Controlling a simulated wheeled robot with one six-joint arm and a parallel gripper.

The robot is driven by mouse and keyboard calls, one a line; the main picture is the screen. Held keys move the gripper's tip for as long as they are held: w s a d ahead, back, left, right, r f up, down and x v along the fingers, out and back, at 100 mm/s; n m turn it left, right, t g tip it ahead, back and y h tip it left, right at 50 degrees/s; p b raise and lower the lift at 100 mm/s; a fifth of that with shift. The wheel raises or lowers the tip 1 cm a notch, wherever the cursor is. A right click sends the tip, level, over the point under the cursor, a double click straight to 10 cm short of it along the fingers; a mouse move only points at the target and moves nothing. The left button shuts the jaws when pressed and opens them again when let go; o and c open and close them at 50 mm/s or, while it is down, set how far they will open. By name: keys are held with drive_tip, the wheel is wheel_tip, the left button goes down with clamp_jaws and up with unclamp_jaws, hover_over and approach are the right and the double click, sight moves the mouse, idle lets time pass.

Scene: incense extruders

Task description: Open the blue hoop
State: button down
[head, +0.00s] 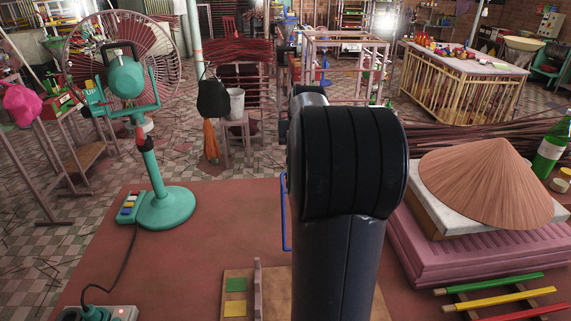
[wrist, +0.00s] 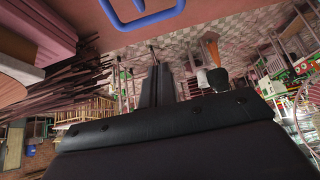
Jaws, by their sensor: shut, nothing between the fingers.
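The blue hoop (head: 284,213) shows in the head view as a thin upright blue bar, just left of my dark arm. The rest of it is hidden behind the arm. In the wrist view, a rounded blue bar (wrist: 150,20), cut off by the top edge, shows against a reddish-brown surface. My gripper (wrist: 158,68) shows in the wrist view as dark fingers pressed together, with nothing between them. It is apart from the blue bar in that picture. In the head view my gripper is hidden behind the arm.
A green fan (head: 165,205) stands on the reddish table (head: 215,215) at the left. A wooden board (head: 240,285) with coloured squares lies at the front. Bare table lies between fan and arm.

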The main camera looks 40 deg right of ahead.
drive_tip(key=x, duration=1)
drive_tip(key=s+a, duration=0.2)
drive_tip(key=s, duration=0.1)
drive_tip(key=shift+s+a+r, duration=0.1)
drive_tip(key=shift+s, duration=0.1)
drive_tip(key=shift+b, duration=0.5)
drive_tip(key=shift+s+a+t+b, duration=0.15)
drive_tip(key=shift+t+b, duration=0.15)
drive_tip(key=shift+b, duration=0.25)
drive_tip(key=shift+t+h, duration=0.5)
drive_tip(key=shift+t, duration=0.1)
drive_tip(key=shift+s+a+r+b, duration=0.25)
drive_tip(key=shift+s+a+b, duration=0.15)
drive_tip(key=shift+s+b, duration=0.35)
drive_tip(key=shift+s+a+r+b, duration=0.25)
drive_tip(key=shift+s+a+b, duration=0.25)
drive_tip(key=shift+b, duration=0.4)
drive_tip(key=shift+s+a+r+b, duration=0.25)
drive_tip(key=shift+s+a+b, duration=0.05)
drive_tip(key=shift+s+b, duration=0.5)
